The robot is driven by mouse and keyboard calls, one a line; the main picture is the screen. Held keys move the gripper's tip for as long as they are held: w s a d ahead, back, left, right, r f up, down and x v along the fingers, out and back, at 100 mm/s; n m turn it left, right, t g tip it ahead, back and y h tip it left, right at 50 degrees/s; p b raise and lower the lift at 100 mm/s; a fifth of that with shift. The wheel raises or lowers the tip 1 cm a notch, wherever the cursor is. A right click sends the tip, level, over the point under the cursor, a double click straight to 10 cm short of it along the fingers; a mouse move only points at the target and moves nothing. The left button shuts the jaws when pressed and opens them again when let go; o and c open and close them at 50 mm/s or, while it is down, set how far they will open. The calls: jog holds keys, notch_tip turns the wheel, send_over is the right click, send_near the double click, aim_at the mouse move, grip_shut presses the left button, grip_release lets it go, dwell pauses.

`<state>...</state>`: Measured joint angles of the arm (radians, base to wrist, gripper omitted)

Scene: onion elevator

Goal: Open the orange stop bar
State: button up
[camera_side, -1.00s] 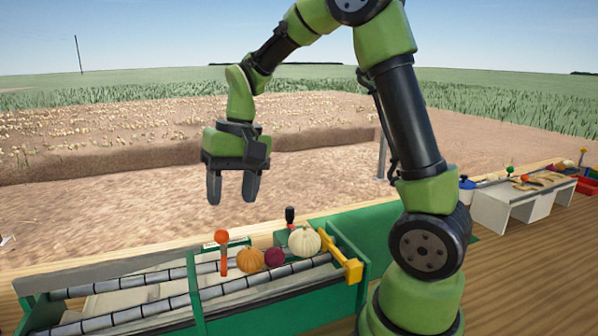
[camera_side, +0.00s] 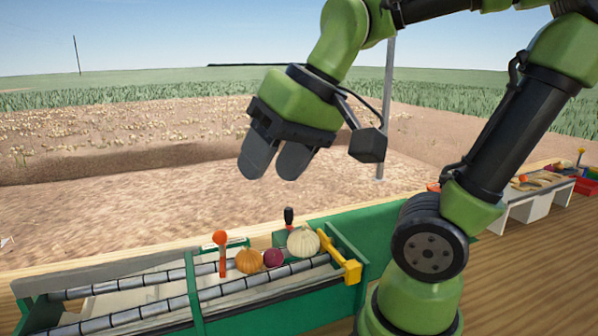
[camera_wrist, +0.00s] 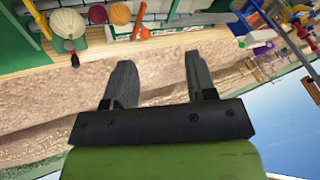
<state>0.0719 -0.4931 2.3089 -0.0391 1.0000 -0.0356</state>
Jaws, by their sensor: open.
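The orange stop bar (camera_side: 221,254) stands upright across the green roller conveyor, with a round orange knob on top. It also shows in the wrist view (camera_wrist: 139,20) near the top, with its knob toward my fingers. Just right of it in the side view sit an orange onion (camera_side: 249,261), a dark red onion (camera_side: 273,258) and a pale onion (camera_side: 303,242). My gripper (camera_side: 273,168) is open and empty, above and behind the conveyor, apart from the bar. Its two fingers (camera_wrist: 158,82) show in the wrist view.
A yellow bar (camera_side: 345,262) closes the conveyor's right end. A black-handled lever (camera_side: 289,217) stands behind the pale onion. The green conveyor frame (camera_side: 196,295) has a divider beside the stop bar. A white bench (camera_side: 530,201) with tools stands far right. Air above the conveyor is free.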

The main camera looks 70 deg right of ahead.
aim_at(221, 244)
jog(key=shift+s+a+f+n+t, duration=0.15)
jog(key=shift+s+a+t, duration=0.1)
jog(key=shift+s, duration=0.35)
jog(key=shift+s+a+f+n+t, duration=0.1)
jog(key=shift+s+t, duration=0.2)
jog(key=shift+s, duration=0.35)
jog(key=shift+s+a+f+n+t, duration=0.15)
jog(key=shift+s+a+t, duration=0.1)
jog(key=shift+s, duration=0.35)
